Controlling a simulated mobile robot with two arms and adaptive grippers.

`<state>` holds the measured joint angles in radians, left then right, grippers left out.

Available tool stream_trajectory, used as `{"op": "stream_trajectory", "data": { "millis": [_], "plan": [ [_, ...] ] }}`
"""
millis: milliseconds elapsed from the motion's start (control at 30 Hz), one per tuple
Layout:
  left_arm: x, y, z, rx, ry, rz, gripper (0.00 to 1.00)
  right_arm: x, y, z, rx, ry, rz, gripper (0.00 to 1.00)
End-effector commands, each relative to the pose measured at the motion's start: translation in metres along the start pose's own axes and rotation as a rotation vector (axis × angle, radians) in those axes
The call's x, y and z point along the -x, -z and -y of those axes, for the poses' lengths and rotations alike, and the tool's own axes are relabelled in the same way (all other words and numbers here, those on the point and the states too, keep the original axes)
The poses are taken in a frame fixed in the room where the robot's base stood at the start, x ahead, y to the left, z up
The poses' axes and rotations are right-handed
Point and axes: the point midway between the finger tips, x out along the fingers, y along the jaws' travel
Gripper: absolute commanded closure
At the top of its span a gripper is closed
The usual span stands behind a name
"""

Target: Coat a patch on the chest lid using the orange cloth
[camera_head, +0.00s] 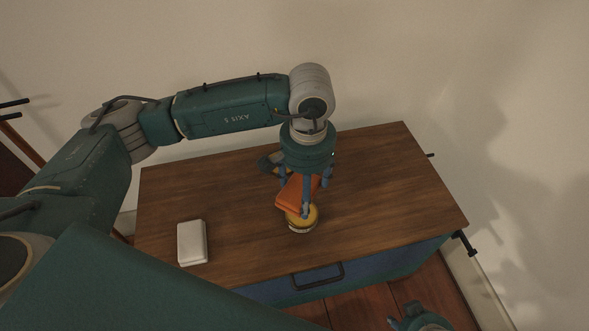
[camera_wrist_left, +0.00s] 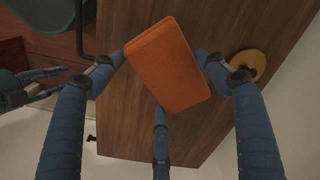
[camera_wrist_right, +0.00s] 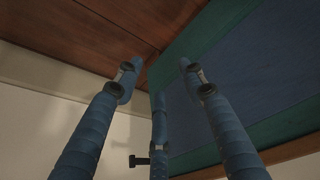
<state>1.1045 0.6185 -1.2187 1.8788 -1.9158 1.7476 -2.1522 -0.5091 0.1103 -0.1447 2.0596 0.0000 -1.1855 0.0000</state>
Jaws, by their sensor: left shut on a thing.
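The orange cloth (camera_head: 292,193) is a folded pad between the fingers of my left gripper (camera_head: 307,197), which is shut on it over the chest lid (camera_head: 235,215). In the left wrist view the cloth (camera_wrist_left: 167,62) spans the space between the fingertips, with the wooden lid behind it. Whether the cloth touches the lid is unclear. My right gripper (camera_head: 418,318) is low at the chest's front right; in its wrist view its fingers (camera_wrist_right: 157,85) are apart and empty.
A pale grey-white block (camera_head: 192,243) lies on the lid at front left. A dark handle (camera_head: 318,277) is on the blue chest front. The lid's right side is clear; a wall stands behind.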

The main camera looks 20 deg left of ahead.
Motion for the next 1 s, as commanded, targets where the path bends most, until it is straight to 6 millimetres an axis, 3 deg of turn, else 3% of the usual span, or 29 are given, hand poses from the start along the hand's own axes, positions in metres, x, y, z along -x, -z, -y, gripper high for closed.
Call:
{"op": "stream_trajectory", "data": {
  "millis": [100, 233, 1000],
  "plan": [
    [-0.003, -0.002, -0.008, -0.013, -0.004, 0.002, 0.47, -0.001, -0.021, -0.002, -0.003, -0.002, 0.072, 0.6],
    [-0.008, -0.002, -0.01, -0.018, -0.005, 0.001, 0.47, -0.003, -0.03, -0.002, -0.004, -0.003, 0.1, 0.6],
    [-0.064, -0.002, -0.01, -0.018, -0.005, 0.001, 0.47, 0.065, -0.009, -0.006, -0.008, -0.01, 0.062, 0.6]
  ]
}}
